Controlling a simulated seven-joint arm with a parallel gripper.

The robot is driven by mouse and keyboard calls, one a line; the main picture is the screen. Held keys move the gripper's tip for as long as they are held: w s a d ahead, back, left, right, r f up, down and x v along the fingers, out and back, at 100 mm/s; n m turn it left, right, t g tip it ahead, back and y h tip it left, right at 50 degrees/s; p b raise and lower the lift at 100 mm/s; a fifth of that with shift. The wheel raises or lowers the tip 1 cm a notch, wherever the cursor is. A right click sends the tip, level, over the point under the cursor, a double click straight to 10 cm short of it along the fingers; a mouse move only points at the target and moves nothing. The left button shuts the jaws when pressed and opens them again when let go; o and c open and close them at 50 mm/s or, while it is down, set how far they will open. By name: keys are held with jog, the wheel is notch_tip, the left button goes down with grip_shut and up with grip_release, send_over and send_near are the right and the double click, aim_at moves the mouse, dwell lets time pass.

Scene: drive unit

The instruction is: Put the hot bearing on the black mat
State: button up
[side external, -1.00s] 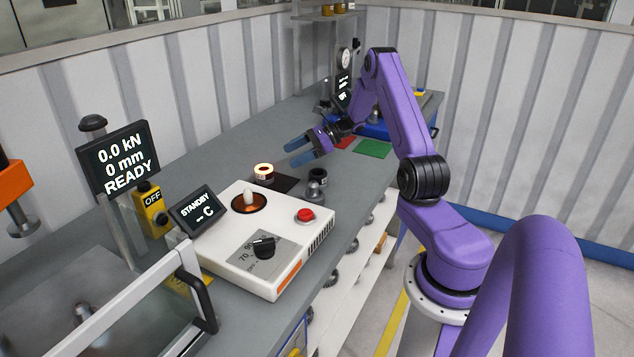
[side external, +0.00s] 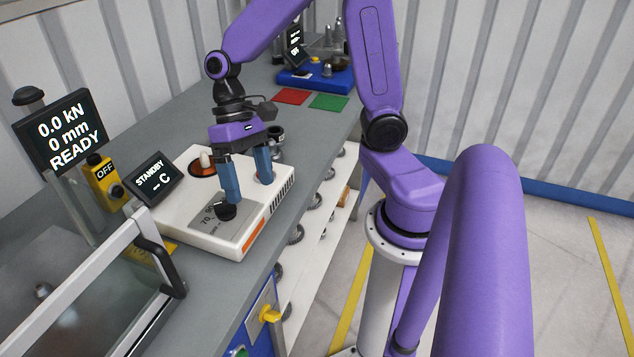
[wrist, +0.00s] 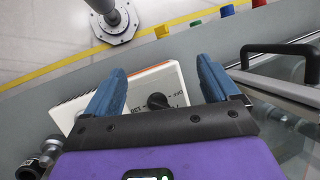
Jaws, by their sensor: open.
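My gripper (side external: 248,190) is open over the front of the white heater (side external: 257,227), with its blue fingers pointing down. In the wrist view the heater's black knob (wrist: 157,100) shows between the spread fingers. I cannot tell whether a finger touches the knob. The hot bearing and the black mat cannot be made out now; the side view of them is blocked by my gripper and wrist. No bearing shows between the fingers.
The heater display (side external: 155,180) reads STANDBY. A press display (side external: 62,132) reads READY. An OFF switch box (side external: 103,182) stands nearby. A red mat (side external: 292,96) and a green mat (side external: 329,102) lie farther back. A guard with a black handle (side external: 165,265) stands in front.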

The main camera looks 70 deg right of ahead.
jog(key=s+d+r+n+t+h, duration=0.1)
jog(key=s+n+t+h, duration=0.2)
jog(key=s+n, duration=0.9)
jog(key=shift+s+r+n+t, duration=0.2)
jog(key=shift+s+n+t, duration=0.15)
jog(key=shift+n, duration=0.55)
